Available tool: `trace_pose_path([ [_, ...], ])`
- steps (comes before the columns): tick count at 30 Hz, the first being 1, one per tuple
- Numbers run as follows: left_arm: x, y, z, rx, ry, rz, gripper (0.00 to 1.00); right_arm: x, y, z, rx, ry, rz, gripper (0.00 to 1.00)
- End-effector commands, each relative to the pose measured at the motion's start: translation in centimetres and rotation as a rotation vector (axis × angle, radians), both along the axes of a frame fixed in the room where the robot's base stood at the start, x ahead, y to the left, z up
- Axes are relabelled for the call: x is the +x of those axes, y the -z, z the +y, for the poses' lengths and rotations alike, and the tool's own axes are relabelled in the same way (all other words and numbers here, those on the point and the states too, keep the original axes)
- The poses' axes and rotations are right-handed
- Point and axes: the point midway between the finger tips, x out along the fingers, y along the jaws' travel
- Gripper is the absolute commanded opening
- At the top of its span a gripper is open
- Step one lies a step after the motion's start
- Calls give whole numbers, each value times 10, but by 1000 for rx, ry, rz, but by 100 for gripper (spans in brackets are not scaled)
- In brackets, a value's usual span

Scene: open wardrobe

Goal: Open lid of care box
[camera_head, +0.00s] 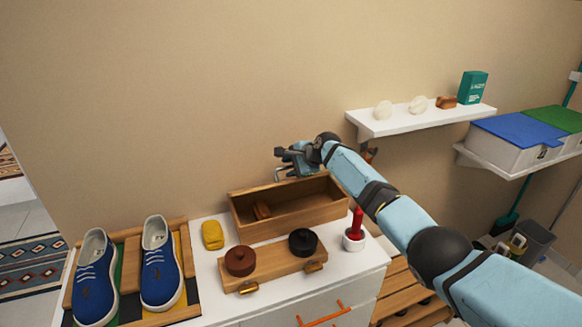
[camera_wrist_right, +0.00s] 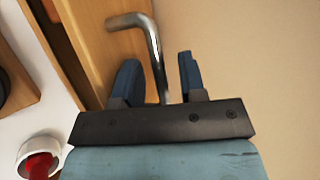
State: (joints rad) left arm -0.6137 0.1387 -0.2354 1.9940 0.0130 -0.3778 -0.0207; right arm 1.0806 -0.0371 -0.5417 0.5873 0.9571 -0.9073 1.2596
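The care box (camera_head: 295,220) is a long wooden box on the white cabinet, against the wall. Its top is open in the head view, and a brown brush (camera_head: 262,210) lies inside. My right gripper (camera_head: 284,165) is above the box's back edge. In the right wrist view, a bent metal handle (camera_wrist_right: 152,45) reaches from a wooden panel (camera_wrist_right: 88,35) to between the two blue fingers of my right gripper (camera_wrist_right: 160,75). The fingers are apart, with a gap on each side of the rod. The lid is not clearly distinguishable in the head view. My left gripper is out of view.
A wooden tray (camera_head: 273,268) with brown and black tins stands before the box. A white cup (camera_head: 353,241) with a red-handled tool is to its right, a yellow sponge (camera_head: 212,235) to its left. Blue shoes (camera_head: 160,265) lie further left. A wall shelf (camera_head: 420,120) hangs at right.

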Motion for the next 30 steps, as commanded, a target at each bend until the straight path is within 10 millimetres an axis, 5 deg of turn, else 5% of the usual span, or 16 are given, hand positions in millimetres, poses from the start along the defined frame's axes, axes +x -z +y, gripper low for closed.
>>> trace_pose_path([
  [8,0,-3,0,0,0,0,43,-5,-7,-6,1,-1,-1,38],
  [30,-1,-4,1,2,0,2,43,-64,-89,-75,1,0,-1,38],
])
